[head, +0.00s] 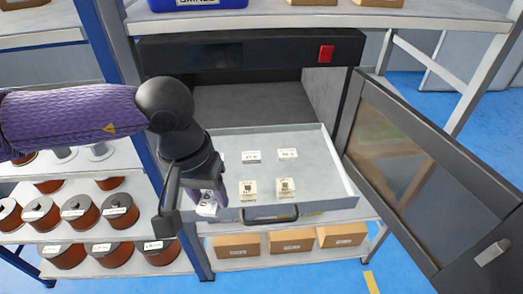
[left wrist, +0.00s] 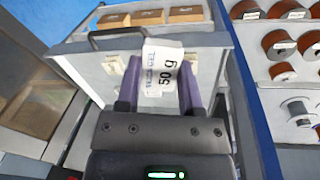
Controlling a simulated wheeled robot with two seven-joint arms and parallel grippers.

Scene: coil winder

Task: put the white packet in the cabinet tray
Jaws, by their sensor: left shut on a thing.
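The white packet (head: 207,209) is in my left gripper (head: 205,198), which is shut on it. The cabinet tray (head: 320,203) is a pale grey drawer pulled out of the open dark cabinet (head: 250,53). The gripper points down at the tray's left front corner, and its height over the tray floor is unclear. My right gripper is not in view.
Several small labelled items, such as a beige one (head: 248,188), lie in the tray. The cabinet's glass door (head: 385,150) stands open at right. A shelf post (head: 190,245) and copper spools (head: 118,212) are at left.

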